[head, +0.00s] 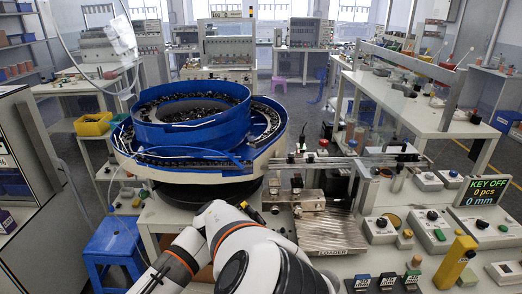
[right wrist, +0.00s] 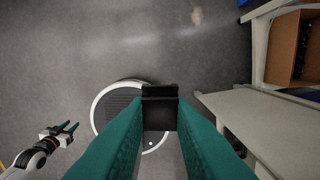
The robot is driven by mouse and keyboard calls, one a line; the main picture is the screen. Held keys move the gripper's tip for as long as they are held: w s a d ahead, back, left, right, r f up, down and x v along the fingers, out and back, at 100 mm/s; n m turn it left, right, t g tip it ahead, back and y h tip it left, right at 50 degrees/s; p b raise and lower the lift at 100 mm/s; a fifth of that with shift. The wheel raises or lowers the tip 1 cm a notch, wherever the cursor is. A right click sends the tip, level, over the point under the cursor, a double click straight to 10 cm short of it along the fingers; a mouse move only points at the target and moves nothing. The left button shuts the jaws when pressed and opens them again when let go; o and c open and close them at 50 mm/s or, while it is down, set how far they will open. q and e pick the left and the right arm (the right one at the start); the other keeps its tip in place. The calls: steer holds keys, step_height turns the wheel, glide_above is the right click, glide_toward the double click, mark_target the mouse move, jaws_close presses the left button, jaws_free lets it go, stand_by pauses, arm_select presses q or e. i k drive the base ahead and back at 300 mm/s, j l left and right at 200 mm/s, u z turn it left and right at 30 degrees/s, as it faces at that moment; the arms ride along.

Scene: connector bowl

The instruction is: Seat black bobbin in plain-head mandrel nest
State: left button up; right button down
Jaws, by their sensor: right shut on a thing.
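In the right wrist view, my right gripper (right wrist: 160,112) has its two green fingers closed on the black bobbin (right wrist: 160,93). The bobbin shows as a dark, square-edged piece between the fingertips, held over the grey floor. My left gripper (right wrist: 70,128) shows at the left of the right wrist view, its small green fingers apart and nothing visible between them. In the head view one of my white arms fills the lower middle, and neither gripper's fingertips show. I cannot make out the plain-head mandrel nest for certain in either view.
The head view shows a blue bowl feeder (head: 190,120), a ribbed plate marked LOADER (head: 328,232), a display reading KEY OFF (head: 483,190), a yellow block (head: 456,262) and a blue stool (head: 113,245). In the right wrist view, a table edge (right wrist: 245,115) and an open brown box (right wrist: 287,45) stand right.

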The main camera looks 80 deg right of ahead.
mark_target(275, 184)
steer(key=i+l+z, duration=0.1)
steer(key=i+z, duration=0.2)
steer(key=z, duration=0.2)
steer(key=i+z, duration=0.3)
steer(key=z, duration=0.15)
steer(key=i+j+z, duration=0.2)
steer(key=z, duration=0.3)
steer(key=i, duration=0.05)
